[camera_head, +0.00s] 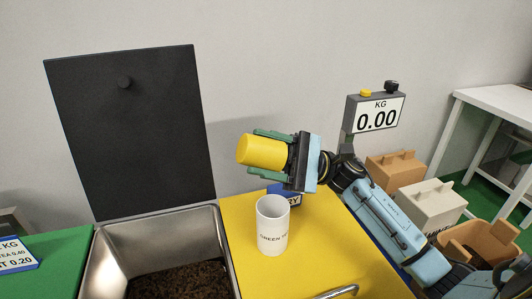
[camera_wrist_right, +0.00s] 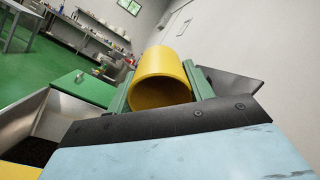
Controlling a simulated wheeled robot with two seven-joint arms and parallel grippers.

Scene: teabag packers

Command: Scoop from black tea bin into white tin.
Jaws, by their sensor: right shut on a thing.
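My right gripper (camera_head: 254,151) is shut on a yellow cylinder-shaped scoop (camera_head: 262,151). It holds the scoop tilted, in the air above and behind the white tin. The scoop also shows between the green fingers in the right wrist view (camera_wrist_right: 160,77); I cannot tell whether it holds tea. The white tin (camera_head: 272,225) stands upright on the yellow counter, lettered "GREEN", the rest hard to read. A steel bin (camera_head: 106,262) with dark loose tea (camera_head: 178,281) lies to its left, its black lid (camera_head: 130,130) raised against the wall. My left gripper is out of view.
A scale display (camera_head: 377,115) reads 0.00 KG behind my right arm. A blue sign (camera_head: 290,197) stands behind the tin, partly hidden. A curved metal handle (camera_head: 335,292) is at the counter's front. Tan and white boxes (camera_head: 437,205) stand at the right. A green counter (camera_head: 60,250) is left.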

